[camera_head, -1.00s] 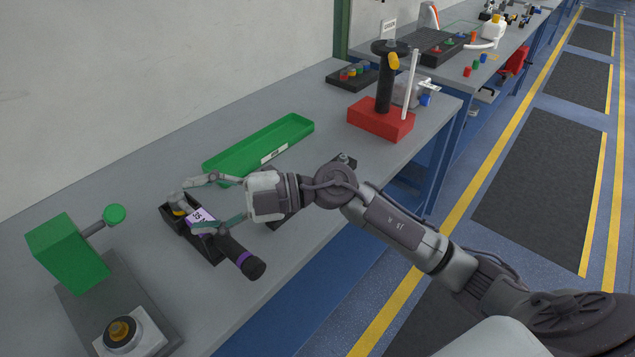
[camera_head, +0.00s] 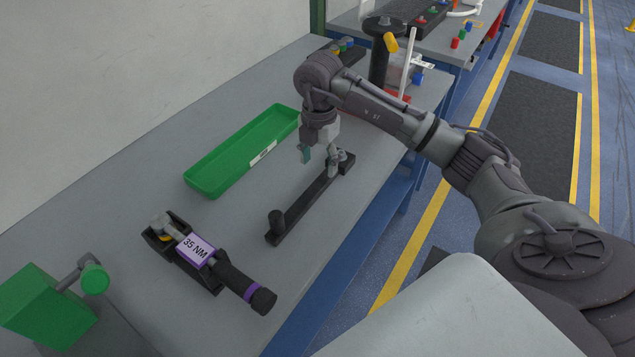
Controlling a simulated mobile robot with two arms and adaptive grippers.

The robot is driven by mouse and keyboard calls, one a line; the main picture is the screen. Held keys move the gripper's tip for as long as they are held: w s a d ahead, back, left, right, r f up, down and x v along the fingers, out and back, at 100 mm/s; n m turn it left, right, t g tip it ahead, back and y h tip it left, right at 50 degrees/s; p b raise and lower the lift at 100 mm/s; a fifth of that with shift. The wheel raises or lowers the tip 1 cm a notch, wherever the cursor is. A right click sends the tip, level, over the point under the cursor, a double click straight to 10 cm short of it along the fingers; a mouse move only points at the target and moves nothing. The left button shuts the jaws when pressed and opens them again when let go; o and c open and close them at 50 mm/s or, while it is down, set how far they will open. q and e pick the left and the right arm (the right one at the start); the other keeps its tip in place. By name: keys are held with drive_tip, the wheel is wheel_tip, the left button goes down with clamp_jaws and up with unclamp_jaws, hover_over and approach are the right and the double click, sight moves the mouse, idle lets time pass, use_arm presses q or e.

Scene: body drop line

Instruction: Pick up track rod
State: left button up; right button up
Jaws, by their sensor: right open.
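A long dark bar (camera_head: 311,203) lies on the grey bench, with an upright black knob (camera_head: 278,222) at its near end and a small metal joint (camera_head: 343,158) at its far end. It looks like the track rod or its holder; I cannot tell which. My right gripper (camera_head: 319,166) points down over the far part of the bar, beside the metal joint. Its fingers are apart with nothing held between them. One finger partly hides the bar's far end, and contact is unclear. My left gripper is not in view.
A torque wrench (camera_head: 229,278) marked 35 NM lies in a black cradle (camera_head: 153,238). A green tray (camera_head: 205,190) lies empty behind the bar. A green block device (camera_head: 45,305) stands front left. A black post (camera_head: 380,68) stands at the back. Bench between tray and bar is clear.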

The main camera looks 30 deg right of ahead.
sight(318, 185)
drive_tip(key=shift+w+f, duration=0.15)
drive_tip(key=shift+f, duration=0.5)
drive_tip(key=shift+w+f, duration=0.15)
drive_tip(key=shift+f, duration=0.45)
wheel_tip(318, 185, down, 2)
drive_tip(key=shift+f+p, duration=0.1)
drive_tip(key=shift+p, duration=0.55)
wheel_tip(318, 185, down, 2)
drive_tip(key=shift+f+p, duration=0.25)
drive_tip(key=shift+p, duration=0.05)
drive_tip(key=shift+d+f, duration=0.1)
drive_tip(key=shift+f, duration=0.2)
drive_tip(key=c, duration=1.1)
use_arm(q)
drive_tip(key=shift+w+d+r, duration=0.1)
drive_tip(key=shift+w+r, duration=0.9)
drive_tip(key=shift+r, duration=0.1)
use_arm(e)
clamp_jaws()
drive_tip(key=shift+w, duration=0.1)
